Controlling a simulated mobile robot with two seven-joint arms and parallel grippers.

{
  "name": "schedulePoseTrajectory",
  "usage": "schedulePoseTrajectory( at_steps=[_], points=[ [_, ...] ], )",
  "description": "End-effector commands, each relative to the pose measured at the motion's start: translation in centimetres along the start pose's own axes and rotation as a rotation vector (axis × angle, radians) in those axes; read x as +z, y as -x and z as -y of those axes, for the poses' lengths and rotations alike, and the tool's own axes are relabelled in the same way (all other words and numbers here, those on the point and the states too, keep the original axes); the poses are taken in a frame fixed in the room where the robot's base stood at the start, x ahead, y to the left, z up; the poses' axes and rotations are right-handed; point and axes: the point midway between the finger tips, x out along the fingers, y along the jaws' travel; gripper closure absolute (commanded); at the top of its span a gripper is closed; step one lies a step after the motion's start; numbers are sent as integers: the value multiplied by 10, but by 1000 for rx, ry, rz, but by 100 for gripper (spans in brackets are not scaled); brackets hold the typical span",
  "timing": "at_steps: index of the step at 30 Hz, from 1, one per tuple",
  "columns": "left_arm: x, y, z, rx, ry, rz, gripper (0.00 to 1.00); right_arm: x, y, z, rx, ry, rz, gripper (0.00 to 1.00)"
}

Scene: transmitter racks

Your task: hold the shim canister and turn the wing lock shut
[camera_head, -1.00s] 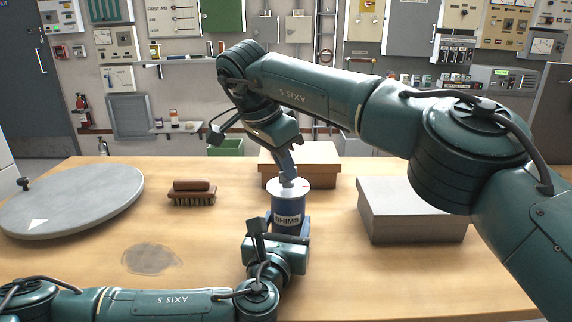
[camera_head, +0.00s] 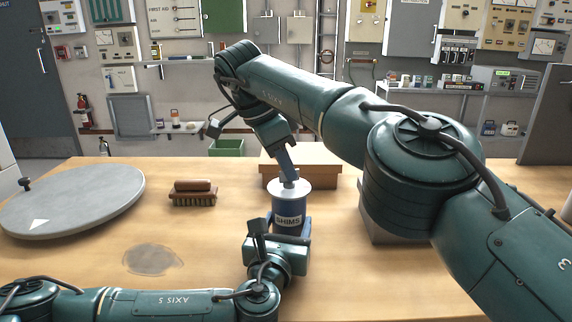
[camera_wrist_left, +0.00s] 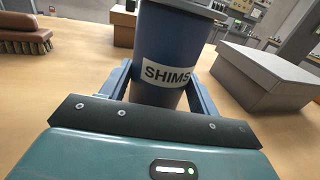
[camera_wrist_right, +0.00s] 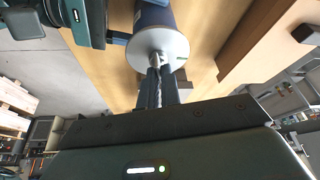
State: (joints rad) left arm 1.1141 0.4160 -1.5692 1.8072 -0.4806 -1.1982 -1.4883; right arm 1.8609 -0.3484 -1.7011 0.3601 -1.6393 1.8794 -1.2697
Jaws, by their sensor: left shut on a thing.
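The shim canister (camera_head: 289,209) is a blue upright cylinder with a white SHIMS label and a pale round lid. It stands on the wooden table. My left gripper (camera_head: 276,238) is shut around its lower body; the left wrist view shows a finger on each side of the canister (camera_wrist_left: 168,55). The wing lock (camera_head: 289,179) is a small light metal piece on the lid's middle. My right gripper (camera_head: 288,172) points down at it from above. In the right wrist view its fingers (camera_wrist_right: 160,76) are close together at the wing lock (camera_wrist_right: 155,61), which they largely hide.
A brown brush (camera_head: 193,193) and a round grey plate (camera_head: 72,203) lie to the left. A brown box (camera_head: 325,174) stands behind the canister. A grey box (camera_wrist_left: 265,78) stands to its right, mostly behind my right arm in the head view.

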Motion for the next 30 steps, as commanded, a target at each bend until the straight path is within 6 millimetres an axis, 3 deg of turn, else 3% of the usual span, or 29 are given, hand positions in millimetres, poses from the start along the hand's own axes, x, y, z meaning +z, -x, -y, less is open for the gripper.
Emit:
schedulePoseTrajectory(
  at_steps=[10,20,30],
  points=[
    [-1,0,-1,2,0,-3,74,-1,0,0,0,0,-1,73],
    [-1,0,-1,1,-1,-3,74,-1,0,0,-5,14,-1,73],
    [-1,0,0,1,-1,-3,74,-2,0,-1,-80,197,0,73]
  ],
)
